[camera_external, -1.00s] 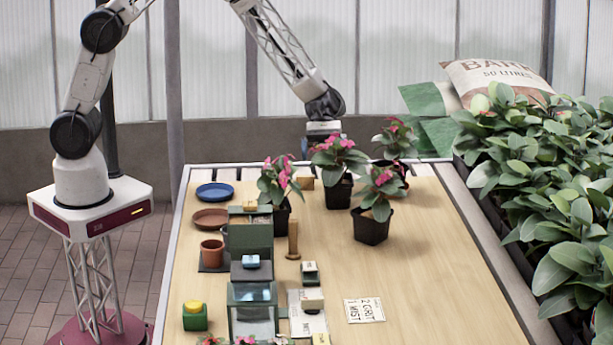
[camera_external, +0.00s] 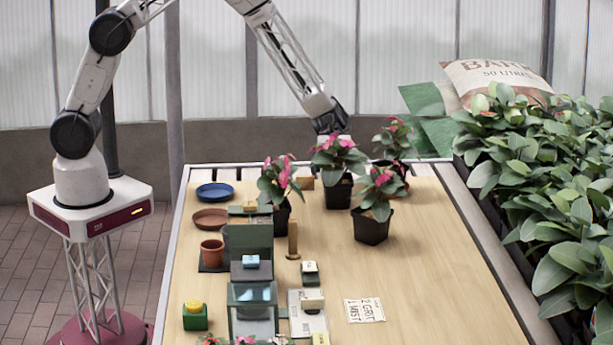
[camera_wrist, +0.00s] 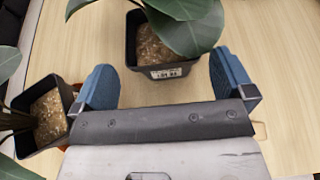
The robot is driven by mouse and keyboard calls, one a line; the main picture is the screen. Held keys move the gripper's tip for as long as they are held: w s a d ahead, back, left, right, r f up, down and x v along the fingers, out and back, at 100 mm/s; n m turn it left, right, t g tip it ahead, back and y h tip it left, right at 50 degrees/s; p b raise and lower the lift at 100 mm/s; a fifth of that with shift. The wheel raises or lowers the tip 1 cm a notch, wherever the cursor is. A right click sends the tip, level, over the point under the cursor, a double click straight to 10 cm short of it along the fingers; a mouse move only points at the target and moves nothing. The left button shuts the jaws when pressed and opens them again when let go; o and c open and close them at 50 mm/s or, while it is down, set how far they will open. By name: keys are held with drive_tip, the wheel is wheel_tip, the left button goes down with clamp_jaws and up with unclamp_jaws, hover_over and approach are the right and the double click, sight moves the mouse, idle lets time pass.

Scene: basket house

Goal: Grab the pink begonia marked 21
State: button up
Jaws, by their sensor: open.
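Several pink-flowered plants in black pots stand at the back of the table: a left one (camera_external: 277,183), a middle one (camera_external: 337,160), a back right one (camera_external: 394,140) and a front right one (camera_external: 379,190). In the external view my gripper (camera_external: 331,122) is behind the middle plant, its fingers hidden by leaves.
Another potted plant (camera_wrist: 42,115) stands close by my left finger in the wrist view. A wooden block (camera_external: 304,183) is beside the middle pot. A blue saucer (camera_external: 215,192), small boxes and a printed card (camera_external: 364,310) lie elsewhere. The table's right front is clear.

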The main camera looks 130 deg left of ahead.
sight(339, 188)
drive_tip(key=shift+w+d+f, duration=0.15)
drive_tip(key=shift+w+d, duration=0.15)
drive_tip(key=shift+d, duration=0.1)
drive_tip(key=shift+x, duration=2.55)
drive_tip(key=c, duration=0.8)
drive_tip(key=shift+r, duration=0.25)
